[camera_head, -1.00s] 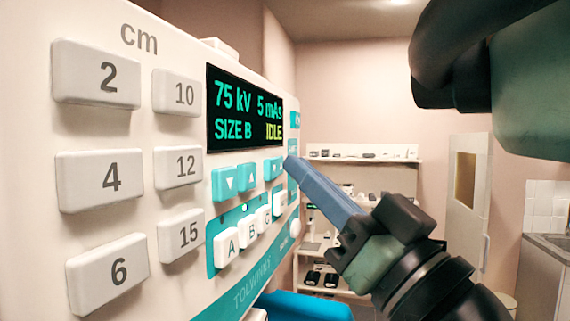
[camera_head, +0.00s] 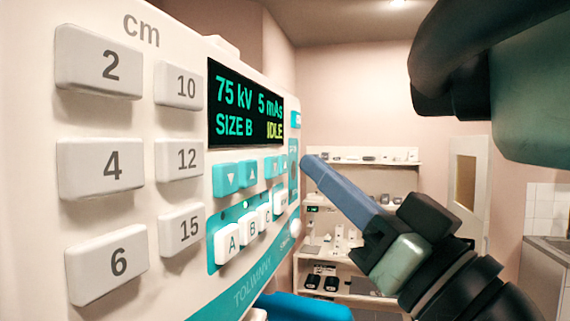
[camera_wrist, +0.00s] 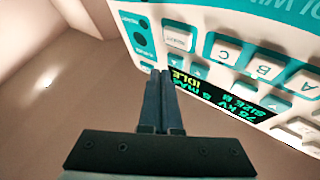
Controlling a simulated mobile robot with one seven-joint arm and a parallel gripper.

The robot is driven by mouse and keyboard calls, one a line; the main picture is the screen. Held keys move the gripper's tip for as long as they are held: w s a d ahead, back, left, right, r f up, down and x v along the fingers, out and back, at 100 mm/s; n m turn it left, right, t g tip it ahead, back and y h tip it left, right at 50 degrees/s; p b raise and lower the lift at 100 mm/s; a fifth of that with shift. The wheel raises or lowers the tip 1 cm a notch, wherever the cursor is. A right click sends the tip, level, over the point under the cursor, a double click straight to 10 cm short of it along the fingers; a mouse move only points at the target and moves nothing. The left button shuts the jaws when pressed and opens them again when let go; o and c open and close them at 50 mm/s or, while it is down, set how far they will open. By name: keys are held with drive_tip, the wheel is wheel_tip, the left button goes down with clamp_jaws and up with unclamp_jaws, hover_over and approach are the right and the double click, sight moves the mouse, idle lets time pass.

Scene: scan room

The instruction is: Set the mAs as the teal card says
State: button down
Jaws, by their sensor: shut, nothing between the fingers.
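The console's display (camera_head: 245,110) reads "75 kV 5 mAs", "SIZE B" and "IDLE". Below it are a left pair of teal arrow buttons (camera_head: 237,175) and a right pair (camera_head: 276,167), under the mAs reading. My gripper (camera_head: 306,161) is shut and empty, its blue-grey fingertips just right of the right pair and seemingly clear of the panel. In the wrist view the shut fingers (camera_wrist: 160,85) point toward the panel beside the upside-down display (camera_wrist: 220,94). I cannot make out a teal card with a setting on it in either view.
White A, B and C buttons (camera_head: 246,228) sit below the arrows. Large white cm buttons (camera_head: 101,165) fill the panel's left. Shelves (camera_head: 345,235) with small items stand behind, and a sink counter (camera_head: 550,250) is at far right. A blue object (camera_head: 305,306) lies below the panel.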

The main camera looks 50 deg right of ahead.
drive_tip(key=shift+s+d+b, duration=0.2)
drive_tip(key=shift+s+d, duration=0.15)
drive_tip(key=shift+s, duration=0.4)
drive_tip(key=shift+s+d+b, duration=0.2)
drive_tip(key=shift+s+d, duration=0.2)
drive_tip(key=shift+s, duration=0.3)
drive_tip(key=shift+s+d+b, duration=0.2)
drive_tip(key=shift+s+d, duration=0.15)
drive_tip(key=shift+s, duration=0.4)
idle(0.9)
